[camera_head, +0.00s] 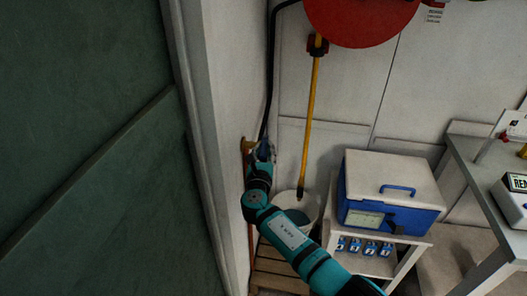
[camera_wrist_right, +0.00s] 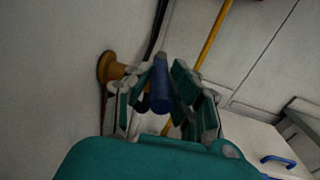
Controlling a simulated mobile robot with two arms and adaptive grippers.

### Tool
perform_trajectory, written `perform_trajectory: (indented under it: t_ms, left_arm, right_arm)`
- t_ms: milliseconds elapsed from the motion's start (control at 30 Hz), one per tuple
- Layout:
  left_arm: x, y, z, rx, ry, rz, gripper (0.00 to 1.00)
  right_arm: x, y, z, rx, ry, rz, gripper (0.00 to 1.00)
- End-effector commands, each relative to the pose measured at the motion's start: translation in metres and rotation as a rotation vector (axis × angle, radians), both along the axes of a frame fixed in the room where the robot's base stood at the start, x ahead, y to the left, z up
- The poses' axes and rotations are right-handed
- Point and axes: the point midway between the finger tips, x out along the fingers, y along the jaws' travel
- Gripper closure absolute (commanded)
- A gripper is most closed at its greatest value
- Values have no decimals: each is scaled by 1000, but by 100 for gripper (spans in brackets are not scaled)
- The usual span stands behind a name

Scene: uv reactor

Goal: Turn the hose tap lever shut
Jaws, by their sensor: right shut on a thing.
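The hose tap is a brass fitting (camera_head: 247,145) on the pale wall at the left, seen past my right arm in the head view. Its round brass base also shows in the right wrist view (camera_wrist_right: 108,68). The blue lever (camera_wrist_right: 160,88) stands between the fingers of my right gripper (camera_wrist_right: 168,76), which is shut on it. In the head view my right gripper (camera_head: 263,152) is at the tap and hides most of the lever. My left gripper is in neither view.
A yellow pole (camera_head: 310,115) hangs beside a black hose (camera_head: 269,75). A white bucket (camera_head: 313,207) stands below. A blue and white box (camera_head: 390,190) sits on a small stand to the right. A large red disc (camera_head: 362,18) is above.

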Motion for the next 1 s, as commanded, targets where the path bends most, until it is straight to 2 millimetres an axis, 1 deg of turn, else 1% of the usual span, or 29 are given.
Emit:
perform_trajectory:
  t_ms: [67,100,233,267,533,667,767,867,1000]
  left_arm:
    - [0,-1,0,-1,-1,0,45]
    - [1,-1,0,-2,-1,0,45]
    - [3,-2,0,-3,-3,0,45]
    - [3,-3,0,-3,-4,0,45]
    - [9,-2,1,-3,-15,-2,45]
    - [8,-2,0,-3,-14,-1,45]
    - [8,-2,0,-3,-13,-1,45]
    - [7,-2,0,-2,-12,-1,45]
    - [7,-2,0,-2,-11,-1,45]
  right_arm:
    - [0,1,0,1,0,3,100]
    - [0,1,0,1,0,2,77]
    - [0,1,0,1,0,2,60]
    - [0,1,0,1,0,2,58]
    - [-1,0,0,1,0,1,58]
    - [-7,0,-1,2,0,2,58]
    - [-19,1,-1,4,1,2,58]
    - [-35,1,-1,5,1,3,58]
    - [-62,2,-1,4,2,4,58]
